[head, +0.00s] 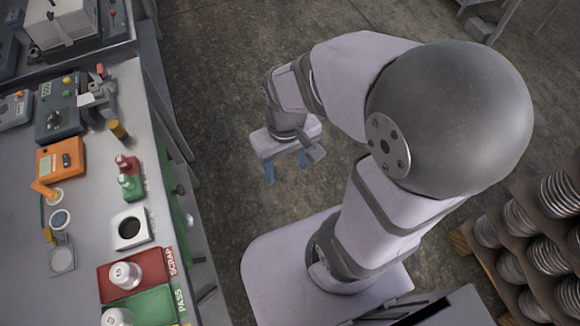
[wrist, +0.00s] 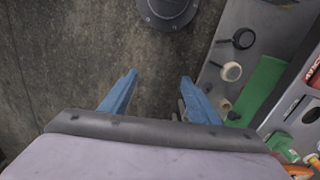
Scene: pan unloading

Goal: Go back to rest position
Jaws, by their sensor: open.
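My gripper (head: 287,166) hangs over the bare floor in the head view, to the right of the workbench and apart from it. In the wrist view its two blue fingers (wrist: 157,88) are spread wide, with nothing between them but floor. My arm is folded, with the gripper close in beside my own base. Nothing touches the fingers.
The workbench (head: 88,212) holds a red scrap tray (head: 108,286) and a green pass tray (head: 160,306), each with a white part, plus several instruments. Floor (head: 225,110) around the gripper is clear.

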